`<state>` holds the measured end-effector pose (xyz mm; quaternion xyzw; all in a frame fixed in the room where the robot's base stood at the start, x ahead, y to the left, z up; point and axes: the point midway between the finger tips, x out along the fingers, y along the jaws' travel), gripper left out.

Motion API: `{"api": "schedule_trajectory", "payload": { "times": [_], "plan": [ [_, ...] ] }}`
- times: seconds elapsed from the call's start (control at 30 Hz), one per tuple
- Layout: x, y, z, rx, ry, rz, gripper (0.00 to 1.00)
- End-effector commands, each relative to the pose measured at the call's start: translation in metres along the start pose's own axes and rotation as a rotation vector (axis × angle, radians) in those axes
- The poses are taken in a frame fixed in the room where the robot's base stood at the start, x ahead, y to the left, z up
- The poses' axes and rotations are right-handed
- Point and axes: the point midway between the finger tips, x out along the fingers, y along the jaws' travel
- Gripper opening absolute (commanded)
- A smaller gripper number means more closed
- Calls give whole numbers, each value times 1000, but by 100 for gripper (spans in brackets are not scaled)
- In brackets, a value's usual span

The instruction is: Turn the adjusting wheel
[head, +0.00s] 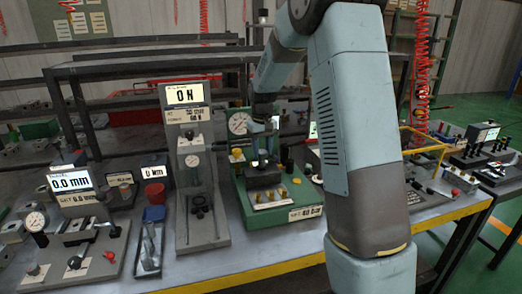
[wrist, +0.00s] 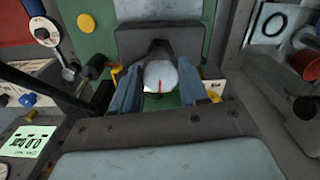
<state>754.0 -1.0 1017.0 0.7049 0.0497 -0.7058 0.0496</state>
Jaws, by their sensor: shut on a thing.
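The adjusting wheel (wrist: 161,76) appears in the wrist view as a round white cap with a red mark, in front of a dark grey block. My gripper (wrist: 160,88) has its two blue-grey fingers on either side of it and is shut on it. In the head view my gripper (head: 263,150) points down over the green valve station (head: 251,214), and the wheel cannot be made out there. The station's display (head: 305,212) appears to read 0.0 bar. It also shows in the wrist view (wrist: 32,146).
A dial gauge (head: 238,123) stands just behind my gripper. A tall grey press with a "0 N" display (head: 183,94) stands close on the left. A yellow frame (head: 427,147) is on the right.

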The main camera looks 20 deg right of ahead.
Motion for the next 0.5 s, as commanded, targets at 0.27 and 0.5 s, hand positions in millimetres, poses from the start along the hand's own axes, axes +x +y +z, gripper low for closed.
{"api": "schedule_trajectory", "payload": {
  "times": [0.27,0.5],
  "plan": [
    [-2,1,-3,-215,9,2,13],
    [-3,1,-3,-338,9,3,13]
  ]
}}
